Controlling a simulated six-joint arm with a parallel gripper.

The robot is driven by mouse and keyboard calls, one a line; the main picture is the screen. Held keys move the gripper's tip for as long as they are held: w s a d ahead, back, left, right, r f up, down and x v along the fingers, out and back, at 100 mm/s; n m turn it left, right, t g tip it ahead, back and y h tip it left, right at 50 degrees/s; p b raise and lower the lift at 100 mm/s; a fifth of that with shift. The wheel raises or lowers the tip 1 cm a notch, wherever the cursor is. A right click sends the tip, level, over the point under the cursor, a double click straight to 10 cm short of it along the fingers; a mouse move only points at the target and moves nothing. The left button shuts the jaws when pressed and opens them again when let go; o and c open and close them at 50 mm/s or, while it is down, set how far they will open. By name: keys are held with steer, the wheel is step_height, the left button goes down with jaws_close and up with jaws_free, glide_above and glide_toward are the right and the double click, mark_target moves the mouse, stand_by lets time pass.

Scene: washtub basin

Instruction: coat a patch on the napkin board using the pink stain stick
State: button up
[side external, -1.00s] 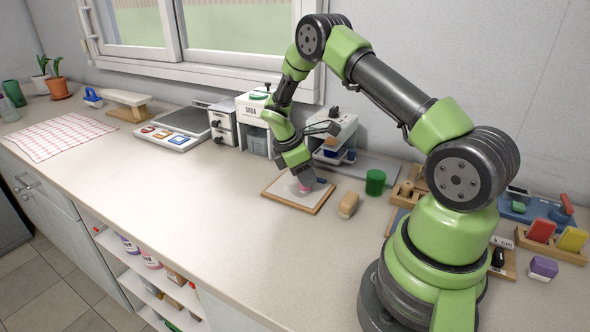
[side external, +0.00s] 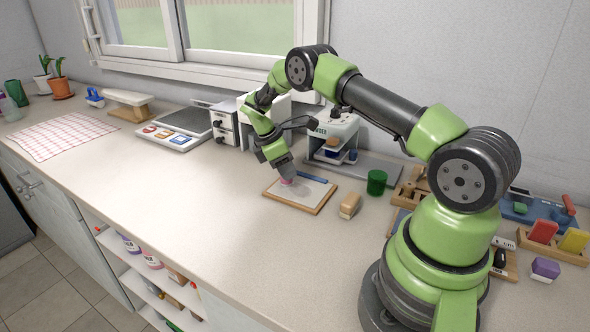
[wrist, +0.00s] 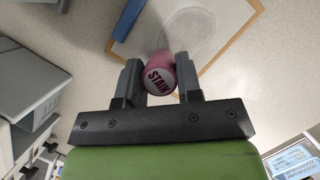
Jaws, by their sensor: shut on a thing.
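The pink stain stick (wrist: 159,74) is upright between the fingers of my gripper (wrist: 160,82), which is shut on it; its round end reads STAIN. In the side view the pink stick (side external: 287,181) shows under my gripper (side external: 284,170), at the left part of the napkin board (side external: 312,207). The board has a wooden frame and a pale face, with a blue bar (side external: 313,178) along its back edge. In the wrist view the board (wrist: 229,47) carries a faint grey rounded outline (wrist: 190,35). Whether the stick's tip touches the board is hidden.
A wooden block with a pale top (side external: 349,205) and a green cup (side external: 377,182) stand right of the board. A dispenser (side external: 333,132) and drawer boxes (side external: 224,123) stand behind. A scale (side external: 168,140) lies to the left. The counter in front is clear.

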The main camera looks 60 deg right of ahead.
steer(key=shift+w+r, duration=0.1)
steer(key=shift+r, duration=3.95)
steer(key=shift+f, duration=0.1)
steer(key=shift+f, duration=3.35)
steer(key=shift+s+f, duration=0.5)
steer(key=shift+f, duration=0.1)
steer(key=shift+s, duration=3.45)
steer(key=shift+w, duration=4)
steer(key=shift+s+r, duration=0.1)
steer(key=shift+r, duration=3.95)
steer(key=shift+f, duration=0.1)
